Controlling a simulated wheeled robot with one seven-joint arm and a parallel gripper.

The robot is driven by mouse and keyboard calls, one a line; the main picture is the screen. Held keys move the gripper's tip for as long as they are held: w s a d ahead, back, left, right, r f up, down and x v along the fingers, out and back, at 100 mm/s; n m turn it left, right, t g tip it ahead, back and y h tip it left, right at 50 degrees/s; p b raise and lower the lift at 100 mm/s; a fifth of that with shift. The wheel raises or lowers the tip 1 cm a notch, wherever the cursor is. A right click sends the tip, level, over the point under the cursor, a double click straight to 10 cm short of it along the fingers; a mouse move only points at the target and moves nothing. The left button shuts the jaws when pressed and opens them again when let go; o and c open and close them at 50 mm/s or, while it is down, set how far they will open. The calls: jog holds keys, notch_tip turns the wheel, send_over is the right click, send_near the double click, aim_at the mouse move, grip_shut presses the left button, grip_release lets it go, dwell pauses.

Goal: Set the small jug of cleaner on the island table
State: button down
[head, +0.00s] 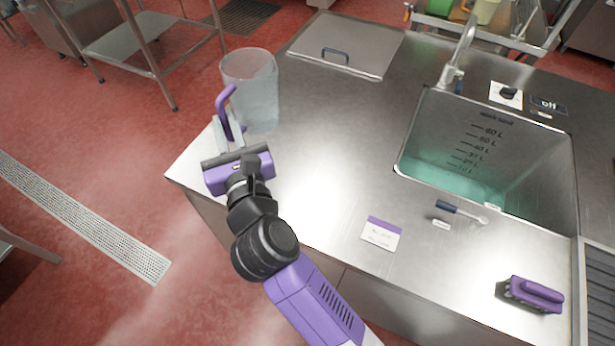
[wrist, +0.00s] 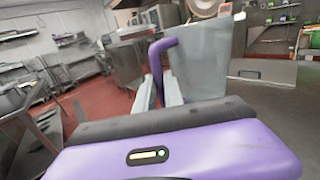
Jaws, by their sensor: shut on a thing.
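The small jug (head: 255,95) is a translucent grey vessel with a purple handle (head: 226,100). It is upright over the left back part of a steel table (head: 325,125); I cannot tell whether its base touches the top. My gripper (head: 229,132) is shut on the handle from the near side. In the wrist view, the jug (wrist: 203,62) rises beyond the fingers (wrist: 160,92), and its lower part is partly hidden by my gripper. No cleaner level shows clearly inside.
The table has a sink (head: 420,150) of greenish water, a tap (head: 458,55) and a lid with a handle (head: 345,45). A small brush (head: 460,211), a label card (head: 381,234) and a purple scrub brush (head: 533,294) lie nearer. The middle is clear. Red floor lies left.

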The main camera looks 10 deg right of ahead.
notch_tip(320, 180, down, 20)
jog(key=b, duration=0.9)
jog(key=shift+d, duration=0.1)
jog(key=shift+f, duration=0.1)
jog(key=c, duration=1.4)
grip_release()
jog(key=shift+c, duration=0.2)
jog(key=shift+s, duration=0.2)
jog(key=s+d, duration=0.2)
jog(key=s, duration=0.9)
jog(key=shift+s+b, duration=0.25)
jog(key=shift+b, duration=0.1)
